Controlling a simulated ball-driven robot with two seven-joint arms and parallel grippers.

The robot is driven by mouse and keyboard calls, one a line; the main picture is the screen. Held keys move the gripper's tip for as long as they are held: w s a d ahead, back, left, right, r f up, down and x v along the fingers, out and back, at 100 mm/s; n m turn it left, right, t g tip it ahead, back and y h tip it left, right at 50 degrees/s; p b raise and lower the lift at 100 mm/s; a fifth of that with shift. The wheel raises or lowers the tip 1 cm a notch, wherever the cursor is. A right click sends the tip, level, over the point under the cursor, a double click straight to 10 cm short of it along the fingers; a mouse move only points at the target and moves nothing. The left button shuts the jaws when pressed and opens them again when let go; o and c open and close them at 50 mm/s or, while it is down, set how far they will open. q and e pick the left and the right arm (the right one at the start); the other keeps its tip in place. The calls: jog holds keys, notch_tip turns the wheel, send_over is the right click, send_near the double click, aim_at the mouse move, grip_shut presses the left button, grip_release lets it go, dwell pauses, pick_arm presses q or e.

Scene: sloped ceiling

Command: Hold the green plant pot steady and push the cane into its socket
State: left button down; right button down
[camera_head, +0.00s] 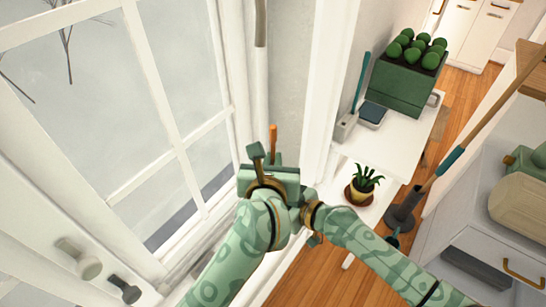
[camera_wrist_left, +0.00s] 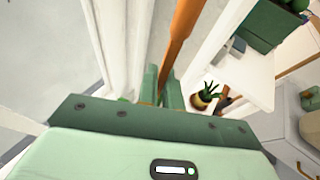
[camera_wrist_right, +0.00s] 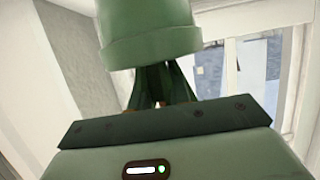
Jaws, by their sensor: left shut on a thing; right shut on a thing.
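The cane is an orange-brown rod (camera_head: 273,135) standing up from my left gripper (camera_head: 265,157). In the left wrist view the cane (camera_wrist_left: 181,40) runs between the fingers, which are shut on it. My right gripper is mostly hidden behind my left arm in the head view. In the right wrist view its fingers (camera_wrist_right: 163,85) are shut at the rim of a smooth pale-green round body that looks like the green plant pot (camera_wrist_right: 148,35). The pot cannot be made out in the head view. The socket and the cane's lower end are hidden.
A window (camera_head: 130,110) is close at left.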

pick_arm(q)
jog(key=shift+f, duration=1.8)
jog(key=c, duration=1.5)
grip_release()
jog(key=v, duration=0.7)
jog(key=shift+s+r, duration=0.1)
jog(key=shift+s, duration=0.1)
